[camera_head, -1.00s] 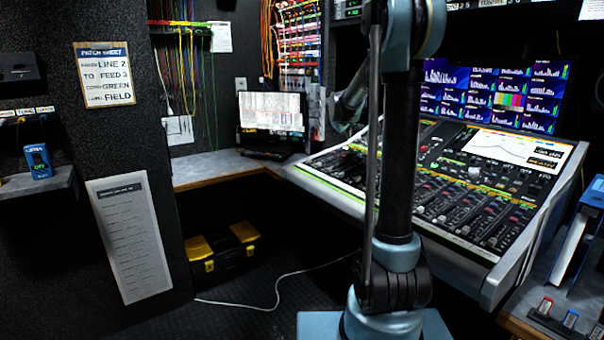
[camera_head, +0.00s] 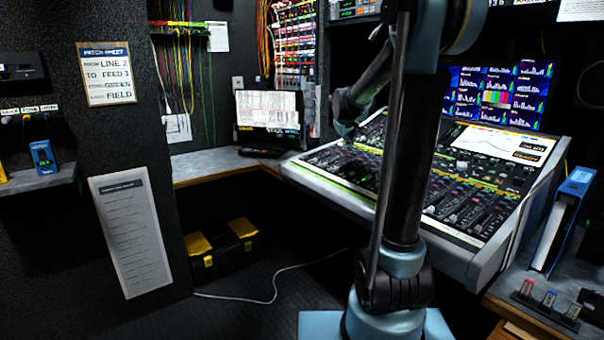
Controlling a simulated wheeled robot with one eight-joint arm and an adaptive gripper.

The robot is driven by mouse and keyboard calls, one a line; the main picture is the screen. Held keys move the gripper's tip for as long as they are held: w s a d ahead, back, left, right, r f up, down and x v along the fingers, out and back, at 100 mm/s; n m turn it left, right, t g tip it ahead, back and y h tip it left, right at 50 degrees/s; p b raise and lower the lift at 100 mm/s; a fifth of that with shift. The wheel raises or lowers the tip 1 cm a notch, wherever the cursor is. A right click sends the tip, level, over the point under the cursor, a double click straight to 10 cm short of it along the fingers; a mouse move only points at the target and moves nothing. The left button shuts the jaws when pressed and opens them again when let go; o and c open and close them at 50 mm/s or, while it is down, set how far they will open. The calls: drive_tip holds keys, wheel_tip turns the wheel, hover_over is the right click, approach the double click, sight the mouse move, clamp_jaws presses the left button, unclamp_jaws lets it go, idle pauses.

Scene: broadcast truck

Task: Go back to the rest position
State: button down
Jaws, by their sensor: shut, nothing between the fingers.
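My own arm rises in front of the mixing desk, its dark upper column leaning slightly right. Its grey-green outer part folds back behind the column and slants down to the left. My gripper (camera_head: 343,126) is at the end of that part, small and dark, over the desk's far left corner. It looks shut, with nothing held. Fingertip detail is hard to make out.
The mixing desk (camera_head: 470,255) fills the right, with lit screens behind it. A monitor (camera_head: 268,112) stands on the corner counter (camera_head: 200,167). A toolbox (camera_head: 222,254) and a white cable (camera_head: 274,286) lie on the floor. A blue binder (camera_head: 563,215) stands at right.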

drive_tip(key=s+f+m+g, duration=0.1)
drive_tip(key=s+f, duration=0.1)
drive_tip(key=s, duration=0.6)
drive_tip(key=s+d+f+m+g, duration=0.1)
drive_tip(key=s+f, duration=0.1)
drive_tip(key=s, duration=0.6)
drive_tip(key=s+d+f+m+g+y, duration=0.1)
drive_tip(key=s+f, duration=0.1)
drive_tip(key=s, duration=0.6)
drive_tip(key=shift+s+f, duration=0.15)
drive_tip(key=shift+s, duration=0.1)
drive_tip(key=s+a+f+m+g+y, duration=0.1)
drive_tip(key=s+f, duration=0.5)
drive_tip(key=s, duration=0.5)
drive_tip(key=s+a+f+m+g, duration=0.1)
drive_tip(key=s+f+g, duration=0.1)
drive_tip(key=s+f, duration=0.4)
drive_tip(key=s, duration=0.5)
drive_tip(key=shift+a+f+y, duration=0.15)
drive_tip(key=shift+f+y, duration=0.2)
drive_tip(key=shift+y, duration=0.05)
